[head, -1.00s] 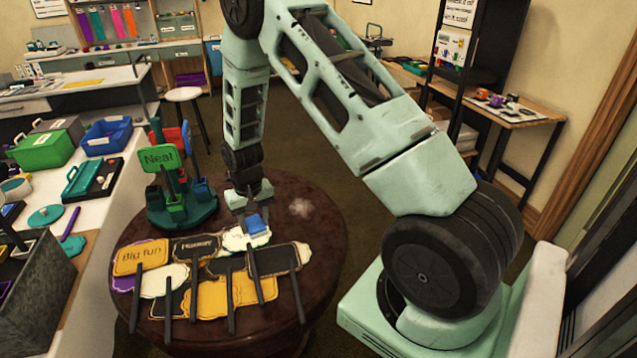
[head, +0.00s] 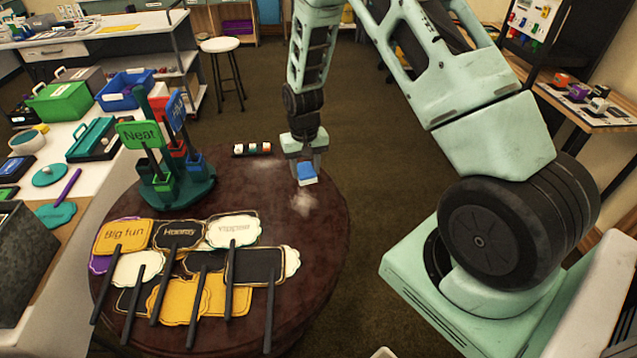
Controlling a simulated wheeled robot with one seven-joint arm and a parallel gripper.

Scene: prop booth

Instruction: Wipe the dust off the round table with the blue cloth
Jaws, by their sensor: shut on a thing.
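The round table (head: 325,225) is dark reddish brown and stands in front of me. A pale dust patch (head: 303,204) lies on its right side, and a fainter pale smear (head: 264,168) lies farther back. My gripper (head: 305,163) points down over the right rear of the table, shut on the blue cloth (head: 307,174). The cloth shows as a small blue block with a pale lower edge, just behind the dust patch. I cannot tell whether it touches the tabletop. The fingertips are partly hidden by the cloth.
Several sign props on sticks (head: 180,235) cover the table's front left. A green holder (head: 175,190) with upright signs stands at the left rear. A small row of coloured cylinders (head: 252,149) lies at the back edge. The table's right side is otherwise clear.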

